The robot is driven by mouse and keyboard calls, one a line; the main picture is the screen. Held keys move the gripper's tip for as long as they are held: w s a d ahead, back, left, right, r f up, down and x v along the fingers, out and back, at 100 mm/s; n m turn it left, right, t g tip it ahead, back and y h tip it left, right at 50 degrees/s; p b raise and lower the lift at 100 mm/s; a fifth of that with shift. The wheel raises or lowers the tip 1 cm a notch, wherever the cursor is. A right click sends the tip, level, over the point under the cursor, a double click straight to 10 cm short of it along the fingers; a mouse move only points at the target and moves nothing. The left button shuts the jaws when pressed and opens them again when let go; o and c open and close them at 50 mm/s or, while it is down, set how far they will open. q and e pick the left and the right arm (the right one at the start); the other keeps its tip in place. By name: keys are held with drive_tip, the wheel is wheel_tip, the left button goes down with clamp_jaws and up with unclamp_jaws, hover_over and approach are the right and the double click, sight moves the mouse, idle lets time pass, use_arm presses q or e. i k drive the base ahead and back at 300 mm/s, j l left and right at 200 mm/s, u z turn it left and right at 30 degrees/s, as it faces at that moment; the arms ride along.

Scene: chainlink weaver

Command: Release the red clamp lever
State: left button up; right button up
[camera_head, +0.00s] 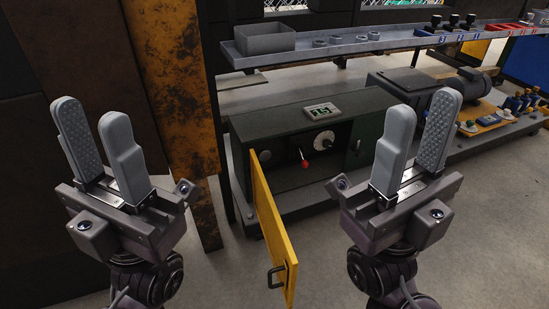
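My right gripper (419,138) is right of the lever and nearer the camera, also open and empty. Neither gripper touches the lever. What the lever clamps cannot be made out.
A yellow door (269,227) with a black handle (279,274) stands open in front of the box, between my grippers. A rusty yellow post (187,100) rises at the left. A shelf (375,42) with a grey tray (264,38) hangs above. A motor (440,92) stands behind at right.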

sight(304, 164)
drive_tip(key=i+l+u, duration=0.15)
drive_tip(key=l+u, duration=0.5)
drive_tip(key=i+l+u, duration=0.1)
drive_tip(key=l+u, duration=0.5)
drive_tip(key=l, duration=2.1)
